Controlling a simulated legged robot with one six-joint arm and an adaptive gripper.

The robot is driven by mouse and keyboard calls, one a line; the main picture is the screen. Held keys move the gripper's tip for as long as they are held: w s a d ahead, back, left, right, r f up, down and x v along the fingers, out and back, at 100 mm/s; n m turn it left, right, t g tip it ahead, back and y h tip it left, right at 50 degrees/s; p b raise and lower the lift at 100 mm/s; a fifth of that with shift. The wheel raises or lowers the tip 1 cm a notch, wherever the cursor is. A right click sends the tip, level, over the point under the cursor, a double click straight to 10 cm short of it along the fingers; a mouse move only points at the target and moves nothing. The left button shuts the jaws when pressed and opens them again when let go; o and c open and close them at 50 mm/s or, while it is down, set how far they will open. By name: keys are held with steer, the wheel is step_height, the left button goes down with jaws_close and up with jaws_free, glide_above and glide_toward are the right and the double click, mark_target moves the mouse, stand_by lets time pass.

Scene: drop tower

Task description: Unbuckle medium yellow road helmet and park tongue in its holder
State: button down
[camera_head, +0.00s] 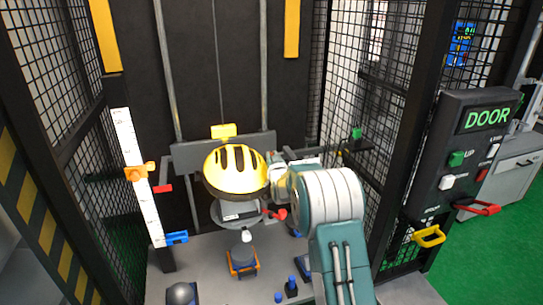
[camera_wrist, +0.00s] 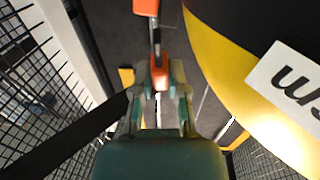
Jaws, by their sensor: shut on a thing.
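The yellow road helmet (camera_head: 236,172) with black vents sits upright on the headform at the tower's middle. In the wrist view its yellow shell (camera_wrist: 225,65) and a white label with dark letters fill the right side. My gripper (camera_wrist: 159,76) is beside the helmet, shut on an orange buckle tongue (camera_wrist: 161,55). A thin dark and grey strip runs from the tongue up to a second orange piece (camera_wrist: 146,6); I cannot tell whether that is the buckle's other half. In the head view my gripper is at the helmet's right side, its fingers mostly hidden. I cannot pick out the tongue holder.
A red-handled lever (camera_head: 280,213) sticks out below the helmet. A white scale (camera_head: 138,175) with orange and blue markers stands at left. Mesh walls flank the tower. A door control panel (camera_head: 470,150) is at right. A grey dome (camera_head: 182,293) lies on the base plate.

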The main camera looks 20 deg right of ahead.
steer(key=shift+s+d+f, duration=0.1)
steer(key=shift+d+f, duration=0.05)
steer(key=shift+f, duration=0.35)
steer(key=shift+s+d+f, duration=0.1)
steer(key=shift+f, duration=0.35)
steer(key=shift+f, duration=0.25)
steer(key=shift+s+d+f+m+t, duration=0.1)
steer(key=shift+s+f+m+t, duration=0.05)
steer(key=shift+f+m+t, duration=0.4)
steer(key=shift+s+f+m+t, duration=0.15)
steer(key=shift+f+m+t, duration=0.15)
steer(key=shift+f, duration=0.4)
steer(key=shift+f, duration=0.1)
steer(key=c, duration=0.6)
jaws_free()
steer(key=shift+f, duration=0.1)
